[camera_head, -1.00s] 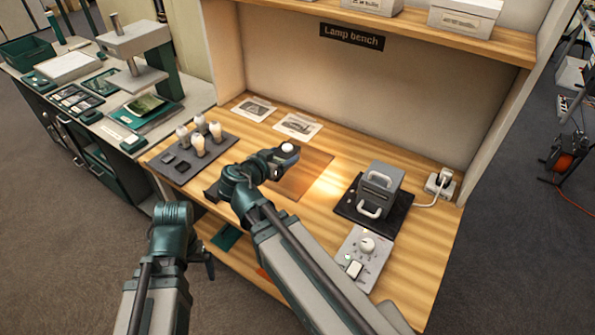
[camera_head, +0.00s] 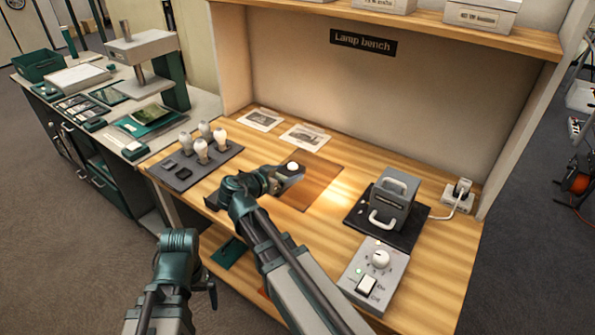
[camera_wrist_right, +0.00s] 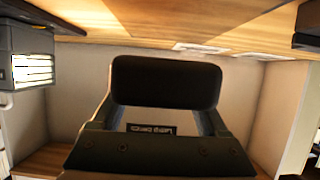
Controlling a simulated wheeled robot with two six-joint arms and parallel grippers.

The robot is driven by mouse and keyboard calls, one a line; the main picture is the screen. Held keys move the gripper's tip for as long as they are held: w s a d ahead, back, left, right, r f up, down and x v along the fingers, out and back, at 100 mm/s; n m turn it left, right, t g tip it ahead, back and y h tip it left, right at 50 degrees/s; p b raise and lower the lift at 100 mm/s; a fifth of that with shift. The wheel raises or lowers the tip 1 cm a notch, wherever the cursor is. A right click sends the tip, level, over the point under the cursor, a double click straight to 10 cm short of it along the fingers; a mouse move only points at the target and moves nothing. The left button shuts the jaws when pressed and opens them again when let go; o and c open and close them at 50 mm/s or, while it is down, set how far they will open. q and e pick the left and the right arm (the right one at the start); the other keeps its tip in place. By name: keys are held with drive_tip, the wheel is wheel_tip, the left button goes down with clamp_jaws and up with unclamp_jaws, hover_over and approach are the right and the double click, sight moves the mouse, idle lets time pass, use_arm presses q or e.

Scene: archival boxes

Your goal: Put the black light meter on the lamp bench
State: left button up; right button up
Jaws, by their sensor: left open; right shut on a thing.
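The black light meter (camera_head: 287,174), with a white dome on top, is in my right gripper (camera_head: 276,180), over the lamp bench (camera_head: 425,270). In the right wrist view the meter is a dark rounded block (camera_wrist_right: 166,84) between the fingers, and the bench top (camera_wrist_right: 150,45) runs along the top of the picture. The gripper is shut on the meter. I cannot tell whether the meter touches the bench. A brown square (camera_head: 322,190) lies partly behind it. My left gripper (camera_head: 212,290) hangs in front of the bench, open and empty; its fingers show only partly.
A dark bulb tray (camera_head: 188,171) stands left of the meter. A grey lamp housing (camera_head: 393,195) on a black base and a control box with a dial (camera_head: 372,273) stand on the right. Two printed sheets (camera_head: 305,137) lie at the back. A shelf (camera_head: 440,30) overhangs the bench.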

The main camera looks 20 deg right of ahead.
sight(291, 162)
drive_tip(key=w+d, duration=0.5)
drive_tip(key=shift+w+d+f, duration=0.1)
drive_tip(key=shift+d+f, duration=0.1)
drive_tip(key=shift+f, duration=0.15)
drive_tip(key=f+b, duration=0.2)
drive_tip(key=b, duration=0.1)
drive_tip(key=f+b, duration=0.1)
drive_tip(key=f, duration=0.1)
drive_tip(key=shift+w+d, duration=0.35)
drive_tip(key=shift+r, duration=0.25)
drive_tip(key=shift+f+b, duration=0.65)
drive_tip(key=shift+b, duration=0.05)
drive_tip(key=o, duration=1.4)
